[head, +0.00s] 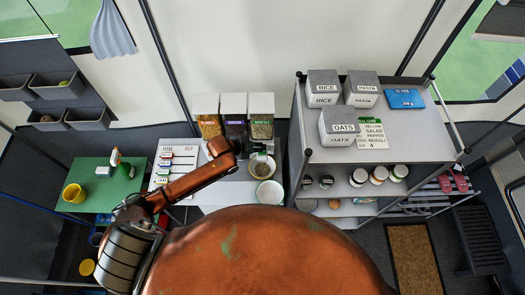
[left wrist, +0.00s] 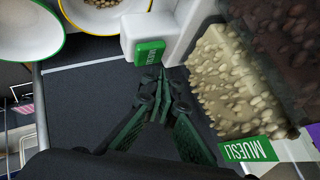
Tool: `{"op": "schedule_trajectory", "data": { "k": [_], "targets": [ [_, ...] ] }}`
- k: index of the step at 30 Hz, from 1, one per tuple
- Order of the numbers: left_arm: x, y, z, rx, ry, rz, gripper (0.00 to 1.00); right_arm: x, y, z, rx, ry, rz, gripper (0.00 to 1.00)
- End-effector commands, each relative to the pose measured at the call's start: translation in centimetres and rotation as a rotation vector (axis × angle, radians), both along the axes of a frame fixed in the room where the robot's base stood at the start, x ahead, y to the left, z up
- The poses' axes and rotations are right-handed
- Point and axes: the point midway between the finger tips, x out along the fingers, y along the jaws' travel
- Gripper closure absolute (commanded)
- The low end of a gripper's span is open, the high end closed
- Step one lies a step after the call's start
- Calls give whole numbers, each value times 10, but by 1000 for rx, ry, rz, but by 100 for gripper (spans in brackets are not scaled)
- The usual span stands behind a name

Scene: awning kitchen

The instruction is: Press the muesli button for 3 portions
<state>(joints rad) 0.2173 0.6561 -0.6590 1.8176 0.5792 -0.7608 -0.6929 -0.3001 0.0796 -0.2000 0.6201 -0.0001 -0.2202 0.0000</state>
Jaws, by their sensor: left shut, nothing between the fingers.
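The muesli button (left wrist: 150,52) is a green block lettered in white on a white housing in the left wrist view. My left gripper (left wrist: 161,76) is shut and empty, its dark fingertips just beside the button's lower edge; I cannot tell whether they touch. The muesli dispenser (head: 261,116) is the rightmost of three on the counter. Its clear container (left wrist: 232,80) of pale muesli has a green MUESLI label. A white bowl (head: 262,167) with muesli in it stands in front of the dispenser. In the head view my left arm reaches to the dispensers; its fingertips are hard to make out.
A second, empty white bowl (head: 270,192) stands nearer on the counter. The other two dispensers (head: 221,117) are to the left. A sign board (head: 176,163) stands left of my arm. A metal shelf (head: 372,150) with boxes and jars is close on the right.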

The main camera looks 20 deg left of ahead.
Motion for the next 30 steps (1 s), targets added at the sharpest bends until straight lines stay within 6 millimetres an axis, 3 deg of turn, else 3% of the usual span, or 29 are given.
{"op": "schedule_trajectory", "data": {
  "k": [30],
  "targets": [
    [0,0,-8,0,0,0,100,0,-1,-1,-1,0,0,100]
  ]
}}
